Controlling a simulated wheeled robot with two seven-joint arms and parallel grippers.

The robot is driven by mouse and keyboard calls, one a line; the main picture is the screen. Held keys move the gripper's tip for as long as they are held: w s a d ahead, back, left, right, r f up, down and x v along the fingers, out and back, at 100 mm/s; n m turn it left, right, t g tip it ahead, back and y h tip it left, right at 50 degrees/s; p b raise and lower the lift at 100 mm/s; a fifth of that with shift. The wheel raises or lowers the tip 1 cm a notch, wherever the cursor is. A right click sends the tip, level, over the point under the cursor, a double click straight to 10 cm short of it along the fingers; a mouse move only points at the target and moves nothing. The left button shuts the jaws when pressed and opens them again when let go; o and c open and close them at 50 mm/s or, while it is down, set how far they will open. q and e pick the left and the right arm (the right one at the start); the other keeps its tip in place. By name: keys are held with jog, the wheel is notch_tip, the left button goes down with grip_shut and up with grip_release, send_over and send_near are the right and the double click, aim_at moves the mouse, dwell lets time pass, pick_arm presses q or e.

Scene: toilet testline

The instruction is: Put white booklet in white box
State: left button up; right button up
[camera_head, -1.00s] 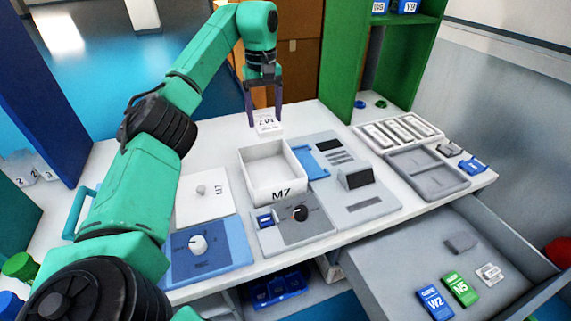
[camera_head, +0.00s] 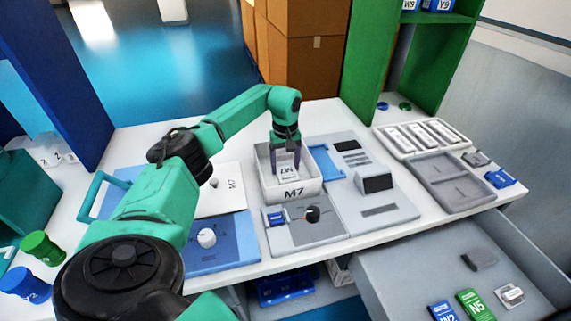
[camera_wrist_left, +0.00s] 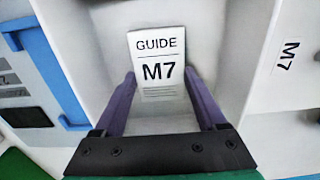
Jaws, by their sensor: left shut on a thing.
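The white booklet (camera_head: 288,171), printed "GUIDE M7" in the left wrist view (camera_wrist_left: 158,70), is between the fingers of my left gripper (camera_head: 286,168). The gripper is shut on it. In the head view, booklet and fingertips are over the open white box (camera_head: 310,189), labelled M7 on its front wall. The box walls also surround the booklet in the left wrist view (camera_wrist_left: 245,60). I cannot tell whether the booklet touches the box floor. My right gripper is not in view.
A grey panel with a dial (camera_head: 311,214) stands in front of the box, and a blue panel with a knob (camera_head: 207,237) is at its left. A grey device (camera_head: 373,182) is to the right. Grey trays (camera_head: 450,185) lie farther right, above an open drawer (camera_head: 410,275).

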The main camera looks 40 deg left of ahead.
aim_at(286, 168)
pick_arm(q)
jog(key=shift+f, duration=0.15)
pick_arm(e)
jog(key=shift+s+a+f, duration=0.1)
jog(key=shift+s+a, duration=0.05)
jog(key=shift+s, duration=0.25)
pick_arm(q)
jog(key=o, duration=1.3)
notch_tip(286, 168, up, 12)
jog(key=shift+b, duration=0.3)
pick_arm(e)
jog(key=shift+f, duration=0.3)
